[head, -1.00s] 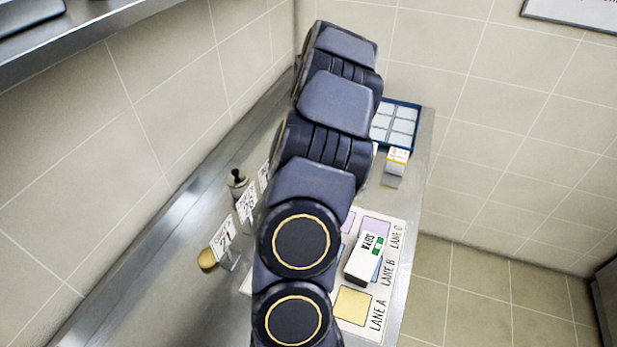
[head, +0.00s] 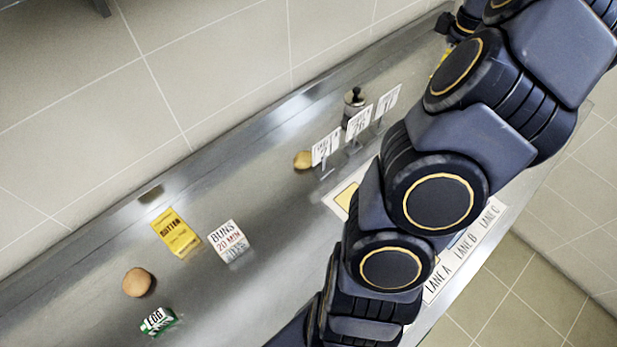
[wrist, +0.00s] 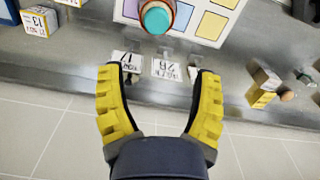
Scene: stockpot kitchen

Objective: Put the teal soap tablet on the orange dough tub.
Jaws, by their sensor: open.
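In the wrist view a teal round piece (wrist: 157,18), which looks like the soap tablet, sits on top of a round orange-brown thing (wrist: 171,8), which looks like the dough tub. They stand at the edge of the lane mat (wrist: 128,9), cut off by the picture's top. My gripper (wrist: 158,75) is open and empty, its yellow fingers wide apart and short of the pair in the picture. In the head view my arm hides the tablet and tub, and only a bit of a yellow finger (head: 440,60) shows.
Number cards (head: 326,148) stand by a pepper mill (head: 353,97) and a tan lump (head: 303,160). A mustard box (head: 176,232), a buns card (head: 228,241), a brown round bun (head: 138,282) and an egg box (head: 159,320) are at left. Bare steel counter lies between.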

